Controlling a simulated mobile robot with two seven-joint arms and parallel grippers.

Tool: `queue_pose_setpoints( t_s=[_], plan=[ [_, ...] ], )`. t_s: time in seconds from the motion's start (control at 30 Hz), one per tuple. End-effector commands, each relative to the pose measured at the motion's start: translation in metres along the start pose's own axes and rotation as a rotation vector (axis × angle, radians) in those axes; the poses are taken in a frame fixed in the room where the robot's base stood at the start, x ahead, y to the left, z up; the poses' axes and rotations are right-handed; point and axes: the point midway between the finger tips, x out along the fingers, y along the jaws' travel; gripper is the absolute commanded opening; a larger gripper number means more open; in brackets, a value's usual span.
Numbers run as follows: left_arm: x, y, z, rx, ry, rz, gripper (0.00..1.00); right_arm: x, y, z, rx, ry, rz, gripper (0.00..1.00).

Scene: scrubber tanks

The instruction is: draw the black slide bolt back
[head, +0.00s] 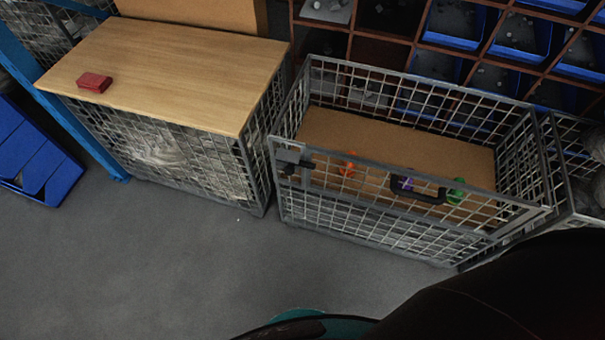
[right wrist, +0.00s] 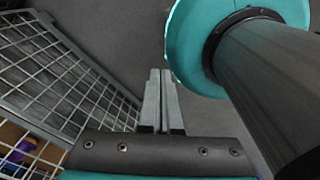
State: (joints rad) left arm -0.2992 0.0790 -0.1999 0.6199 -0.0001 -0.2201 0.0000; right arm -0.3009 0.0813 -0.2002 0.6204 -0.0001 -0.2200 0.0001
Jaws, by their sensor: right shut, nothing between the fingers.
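The black slide bolt (head: 298,167) sits on the grey latch plate at the upper left corner of the wire cage's front gate (head: 350,218). It is small, and I cannot tell how far its rod reaches. A black handle (head: 418,191) is on the same gate, right of the middle. In the right wrist view my right gripper (right wrist: 161,76) is shut and empty, its fingers over the grey floor beside the cage mesh (right wrist: 65,75). It is apart from the bolt, which is not visible in that view. My left gripper is in neither view.
Inside the cage are an orange item (head: 347,165), a purple item (head: 407,183) and a green item (head: 457,191). A wood-topped cage (head: 180,75) with a red block (head: 95,82) stands close on the left. Open floor (head: 180,260) lies in front.

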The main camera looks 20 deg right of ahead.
Motion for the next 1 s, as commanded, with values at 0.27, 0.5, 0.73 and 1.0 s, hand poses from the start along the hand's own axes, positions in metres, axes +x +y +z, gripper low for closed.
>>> queue_pose_setpoints(
  t_s=[0.27,0.5,0.73,1.0],
  plan=[
    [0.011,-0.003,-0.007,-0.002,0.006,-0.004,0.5,0.012,0.006,-0.016,0.052,0.055,0.001,0.0],
    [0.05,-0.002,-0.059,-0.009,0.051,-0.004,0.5,0.042,0.044,-0.108,0.32,0.353,-0.029,0.0],
    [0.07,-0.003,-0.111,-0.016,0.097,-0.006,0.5,0.038,0.071,-0.203,0.611,0.677,-0.182,0.0],
    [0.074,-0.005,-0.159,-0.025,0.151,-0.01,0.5,0.004,0.083,-0.284,0.915,0.977,-0.507,0.0]
  ],
)
